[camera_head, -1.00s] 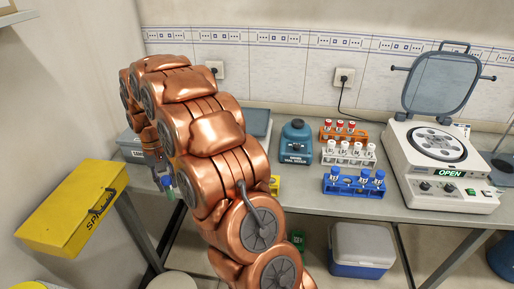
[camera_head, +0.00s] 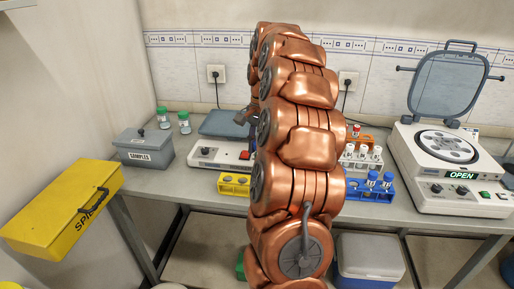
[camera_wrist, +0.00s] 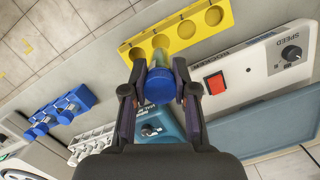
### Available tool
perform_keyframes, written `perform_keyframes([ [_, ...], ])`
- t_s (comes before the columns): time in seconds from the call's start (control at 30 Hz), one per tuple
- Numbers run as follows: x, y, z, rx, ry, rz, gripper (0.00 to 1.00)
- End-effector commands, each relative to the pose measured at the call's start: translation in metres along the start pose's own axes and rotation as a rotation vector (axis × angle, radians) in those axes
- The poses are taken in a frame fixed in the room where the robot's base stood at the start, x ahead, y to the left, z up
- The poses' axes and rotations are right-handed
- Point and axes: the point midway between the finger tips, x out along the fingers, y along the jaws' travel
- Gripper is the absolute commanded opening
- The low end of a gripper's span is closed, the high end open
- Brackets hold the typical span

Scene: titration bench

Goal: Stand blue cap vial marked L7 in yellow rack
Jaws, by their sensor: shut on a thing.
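My gripper (camera_wrist: 158,88) is shut on a blue cap vial (camera_wrist: 160,84) in the wrist view, a finger on each side of it. The vial's cap faces the camera; no marking can be read on it. The yellow rack (camera_wrist: 173,36) lies just beyond the vial in this view, with several round holes that look empty. The vial overlaps the rack's near edge in the picture; I cannot tell its height above it.
Left are a grey SAMPLES box (camera_head: 145,150) and two green-capped bottles (camera_head: 184,122). Right are a blue rack (camera_head: 383,190) with blue-capped vials and an open centrifuge (camera_head: 450,165).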

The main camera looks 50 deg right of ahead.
Motion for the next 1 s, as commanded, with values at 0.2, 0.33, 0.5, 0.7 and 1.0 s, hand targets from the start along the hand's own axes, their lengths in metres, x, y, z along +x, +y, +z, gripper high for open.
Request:
perform_keyframes([
  [0.2, 0.013, 0.000, -0.001, -0.002, -0.002, 0.002, 0.00],
  [0.33, 0.023, 0.000, -0.003, -0.002, -0.001, 0.001, 0.00],
  [0.5, 0.036, 0.000, -0.005, -0.002, -0.002, 0.001, 0.00],
  [0.7, 0.040, -0.001, -0.006, -0.002, 0.001, -0.001, 0.00],
  [1.0, 0.046, -0.001, -0.005, -0.002, 0.001, 0.000, 0.00],
])
